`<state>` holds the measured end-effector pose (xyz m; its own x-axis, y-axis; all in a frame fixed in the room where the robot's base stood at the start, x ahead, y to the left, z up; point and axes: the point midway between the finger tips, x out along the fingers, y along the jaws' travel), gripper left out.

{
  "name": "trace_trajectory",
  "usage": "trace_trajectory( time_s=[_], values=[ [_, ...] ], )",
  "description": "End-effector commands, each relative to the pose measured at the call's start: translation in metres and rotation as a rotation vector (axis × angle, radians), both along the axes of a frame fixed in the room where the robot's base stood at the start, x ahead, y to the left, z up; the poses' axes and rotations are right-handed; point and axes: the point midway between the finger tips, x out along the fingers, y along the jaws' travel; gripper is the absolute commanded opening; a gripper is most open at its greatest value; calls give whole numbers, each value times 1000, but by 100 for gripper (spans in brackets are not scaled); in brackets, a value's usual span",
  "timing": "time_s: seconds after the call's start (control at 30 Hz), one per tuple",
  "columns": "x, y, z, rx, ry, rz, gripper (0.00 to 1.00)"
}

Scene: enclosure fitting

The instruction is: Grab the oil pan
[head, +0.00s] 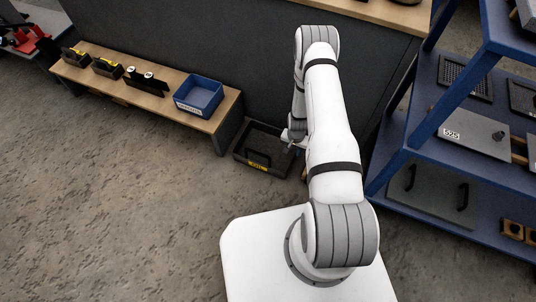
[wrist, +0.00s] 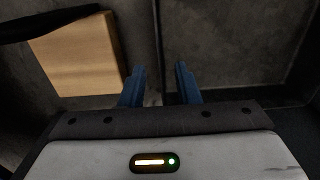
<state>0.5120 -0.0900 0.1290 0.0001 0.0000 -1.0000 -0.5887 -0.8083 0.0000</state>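A dark, shallow tray, which looks like the oil pan (head: 250,157), sits on the floor beside the end of the wooden bench. It has a handle on its front and a yellow label. My gripper (head: 292,138) is low at the pan's back right edge, partly hidden by my arm in the head view. In the wrist view my gripper (wrist: 160,82) shows two blue fingers standing apart. A thin dark upright edge runs between them, with gaps visible on both sides. I cannot tell whether the fingers touch the pan.
The wooden bench (head: 150,92) holds a blue bin (head: 199,95) and several dark parts. A blue shelf rack (head: 395,140) stands close on the right. A wooden block (wrist: 78,58) lies left of the fingers in the wrist view. The floor at left is clear.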

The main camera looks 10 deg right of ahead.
Motion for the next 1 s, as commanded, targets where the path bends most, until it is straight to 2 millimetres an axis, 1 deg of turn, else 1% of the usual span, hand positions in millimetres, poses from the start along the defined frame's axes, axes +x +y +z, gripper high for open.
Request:
trace_trajectory(
  time_s=[0.03, 0.1, 0.33, 0.5, 0.6, 0.87, 1.0],
  values=[
    [0, 0, -9, 0, 0, -2, 29],
    [-1, 0, -18, 0, 0, -2, 29],
    [-1, 0, -37, 0, 0, -1, 29],
    [-1, -1, -64, 1, 1, 0, 29],
    [-1, -1, -76, 1, 1, 0, 29],
    [-1, 0, -76, 0, 0, 1, 29],
    [-1, 0, -76, 0, 0, 1, 18]
  ],
)
